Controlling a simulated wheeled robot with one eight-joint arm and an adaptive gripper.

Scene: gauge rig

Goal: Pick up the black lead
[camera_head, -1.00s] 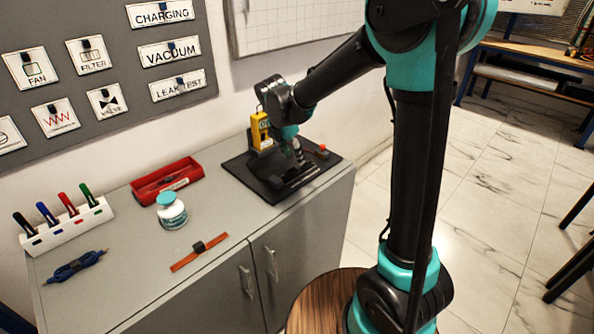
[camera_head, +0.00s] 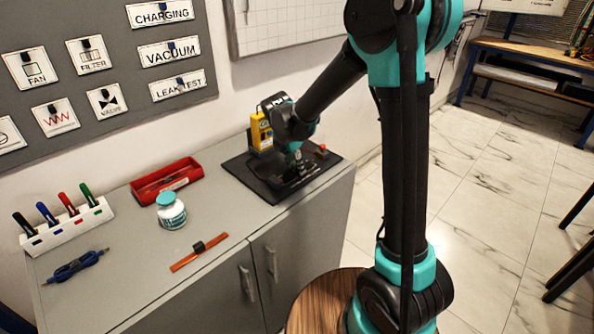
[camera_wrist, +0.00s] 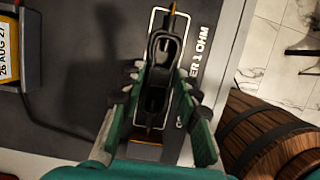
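The black lead seems to be the long dark piece (camera_wrist: 165,50) in the wrist view, above a white-outlined area of the black board (camera_wrist: 95,75). My gripper (camera_wrist: 163,85) has its teal-backed fingers on both sides of this piece; whether they touch it is unclear. In the head view my gripper (camera_head: 296,166) is low over the black board (camera_head: 262,190), and it hides what lies beneath. A yellow meter (camera_head: 261,132) stands at the board's back left. It also shows at the left edge of the wrist view (camera_wrist: 22,50).
A small red item (camera_head: 322,150) is at the board's right. On the grey cabinet top are a red tray (camera_head: 166,181), a jar (camera_head: 171,212), an orange strip (camera_head: 198,253), a blue cable bundle (camera_head: 75,266) and a marker rack (camera_head: 68,231). A wooden barrel (camera_wrist: 270,135) stands beside the cabinet.

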